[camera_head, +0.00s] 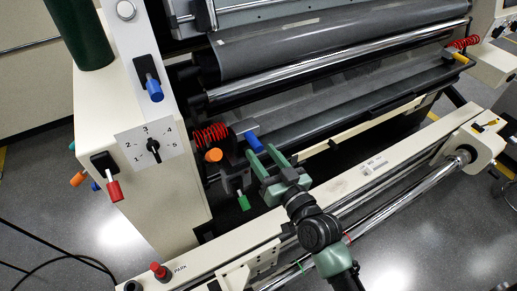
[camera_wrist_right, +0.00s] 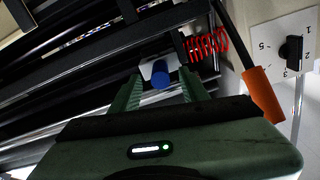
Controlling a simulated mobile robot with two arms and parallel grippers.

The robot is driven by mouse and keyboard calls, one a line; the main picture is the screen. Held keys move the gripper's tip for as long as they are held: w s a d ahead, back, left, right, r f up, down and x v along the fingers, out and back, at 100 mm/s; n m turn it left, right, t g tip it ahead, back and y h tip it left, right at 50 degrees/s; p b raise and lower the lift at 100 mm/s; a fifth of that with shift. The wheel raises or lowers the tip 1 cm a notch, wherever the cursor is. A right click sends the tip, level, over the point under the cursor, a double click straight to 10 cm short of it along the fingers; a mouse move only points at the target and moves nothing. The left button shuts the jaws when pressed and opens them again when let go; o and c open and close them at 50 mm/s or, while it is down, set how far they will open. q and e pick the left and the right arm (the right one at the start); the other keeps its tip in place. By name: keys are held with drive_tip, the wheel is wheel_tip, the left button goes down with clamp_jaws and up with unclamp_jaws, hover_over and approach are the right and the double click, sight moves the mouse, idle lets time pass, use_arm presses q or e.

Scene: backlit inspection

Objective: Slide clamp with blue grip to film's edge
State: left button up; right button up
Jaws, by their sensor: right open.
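The clamp's blue grip (camera_head: 254,142) sits at the left end of the lower dark bed of the machine. It also shows in the right wrist view (camera_wrist_right: 160,76), with a pale grey block (camera_wrist_right: 148,68) beside it. My right gripper (camera_head: 262,153) is open, its green fingers pointing at the blue grip. In the wrist view the grip appears between the two fingertips; I cannot tell whether they touch it. The grey film (camera_head: 315,42) runs over the upper rollers. The clamp body is mostly hidden. My left gripper is not in view.
A red coil spring (camera_head: 210,135), an orange knob (camera_head: 213,155) and a green handle (camera_head: 243,201) are close left of the gripper. A white cabinet with a numbered dial (camera_head: 152,147) stands further left. A cream rail (camera_head: 385,160) crosses in front.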

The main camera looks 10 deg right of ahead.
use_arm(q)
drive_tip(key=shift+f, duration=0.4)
use_arm(e)
drive_tip(key=v, duration=0.5)
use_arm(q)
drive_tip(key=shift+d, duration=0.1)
